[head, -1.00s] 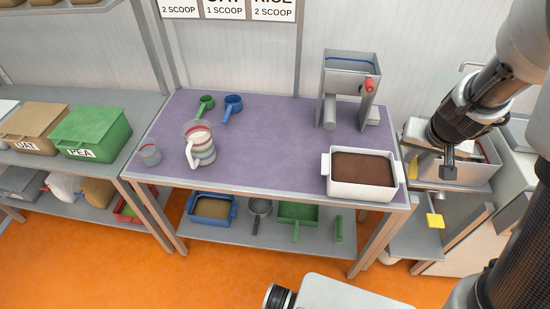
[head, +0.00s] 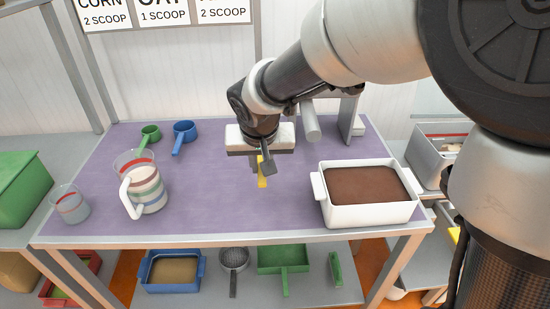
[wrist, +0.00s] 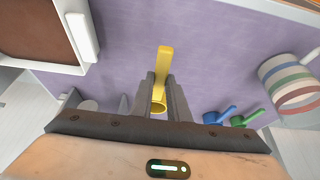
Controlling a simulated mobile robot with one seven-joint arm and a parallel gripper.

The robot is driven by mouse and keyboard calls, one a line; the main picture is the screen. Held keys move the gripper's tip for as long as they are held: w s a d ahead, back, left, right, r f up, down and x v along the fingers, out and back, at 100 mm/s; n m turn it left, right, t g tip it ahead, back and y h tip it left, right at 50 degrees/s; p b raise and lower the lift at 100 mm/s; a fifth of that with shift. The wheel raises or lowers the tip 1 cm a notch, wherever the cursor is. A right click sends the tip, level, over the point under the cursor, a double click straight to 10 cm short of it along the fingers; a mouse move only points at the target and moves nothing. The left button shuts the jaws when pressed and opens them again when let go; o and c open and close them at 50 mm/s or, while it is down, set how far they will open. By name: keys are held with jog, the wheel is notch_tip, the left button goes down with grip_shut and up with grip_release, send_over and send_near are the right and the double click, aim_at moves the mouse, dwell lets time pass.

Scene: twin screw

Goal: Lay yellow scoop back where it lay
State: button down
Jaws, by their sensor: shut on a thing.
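The yellow scoop (wrist: 164,65) is between the fingers of my gripper (wrist: 163,95) in the wrist view, its handle reaching out past the fingertips. In the head view my gripper (head: 262,168) is over the middle of the purple table top (head: 220,205), with a yellow part of the scoop (head: 262,181) showing just below the fingers. Most of the scoop is hidden there by the gripper. I cannot tell whether the scoop touches the table. Green scoop (head: 150,134) and blue scoop (head: 184,133) lie at the back left of the table.
A white tub of brown material (head: 366,190) stands to the right of my gripper. A striped jug (head: 147,188) and a clear cup (head: 70,204) stand at the left. A grey metal device (head: 350,112) stands behind, partly hidden by my arm. The middle front of the table is clear.

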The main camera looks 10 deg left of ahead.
notch_tip(320, 180, down, 4)
jog(key=shift+s+f+b, duration=0.1)
jog(key=shift+s+b, duration=0.05)
jog(key=shift+b, duration=0.35)
jog(key=shift+f+b, duration=0.8)
jog(key=shift+f, duration=2)
jog(key=shift+f, duration=0.1)
jog(key=shift+f, duration=0.1)
jog(key=c, duration=1.7)
grip_release()
